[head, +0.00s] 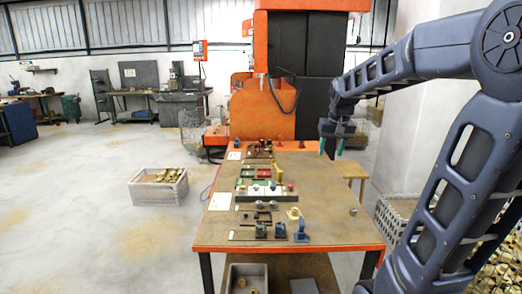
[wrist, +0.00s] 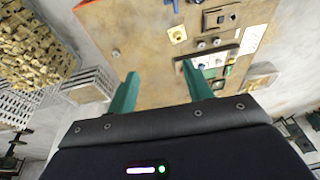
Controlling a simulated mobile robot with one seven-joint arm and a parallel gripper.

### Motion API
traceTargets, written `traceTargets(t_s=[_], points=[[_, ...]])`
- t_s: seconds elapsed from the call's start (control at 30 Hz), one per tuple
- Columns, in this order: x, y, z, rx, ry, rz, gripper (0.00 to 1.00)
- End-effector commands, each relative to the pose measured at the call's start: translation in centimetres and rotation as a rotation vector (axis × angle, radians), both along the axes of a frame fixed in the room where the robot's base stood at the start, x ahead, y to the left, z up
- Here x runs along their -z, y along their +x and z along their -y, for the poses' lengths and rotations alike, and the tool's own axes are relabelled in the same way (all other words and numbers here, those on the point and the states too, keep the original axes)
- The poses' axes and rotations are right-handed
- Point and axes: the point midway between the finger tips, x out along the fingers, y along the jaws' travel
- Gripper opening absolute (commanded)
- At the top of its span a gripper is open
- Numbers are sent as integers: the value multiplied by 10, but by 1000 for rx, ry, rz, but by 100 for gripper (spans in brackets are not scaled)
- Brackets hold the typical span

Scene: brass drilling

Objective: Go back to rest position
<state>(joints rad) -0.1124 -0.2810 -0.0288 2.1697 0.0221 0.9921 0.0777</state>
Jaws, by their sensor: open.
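My gripper (head: 334,146) is raised in the air at the right of the workbench in the head view, pointing down. In the wrist view its two green fingers (wrist: 157,88) are wide apart with nothing between them. The arm reaches in from the right side of the head view. The wooden bench top (head: 335,228) with its orange edge lies below and beside the gripper.
Several fixtures and small parts, including a blue one (head: 301,232) and a yellow one (head: 293,213), stand on the bench. A large orange machine (head: 262,105) stands behind it. Crates of brass parts stand left (head: 158,192) and right (head: 395,225). Open floor lies left.

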Motion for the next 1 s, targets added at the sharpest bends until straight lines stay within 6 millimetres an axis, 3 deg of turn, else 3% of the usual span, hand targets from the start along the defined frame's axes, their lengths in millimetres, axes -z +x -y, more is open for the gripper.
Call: traceTargets(t_s=[0.03,0.27,0.6,0.8,1.0], points=[[-1,-16,4,2,-1,13,51],[4,-78,19,2,-12,57,51],[29,-160,34,4,-36,119,51],[42,-187,38,6,-47,139,51],[46,-193,38,5,-51,143,51]])
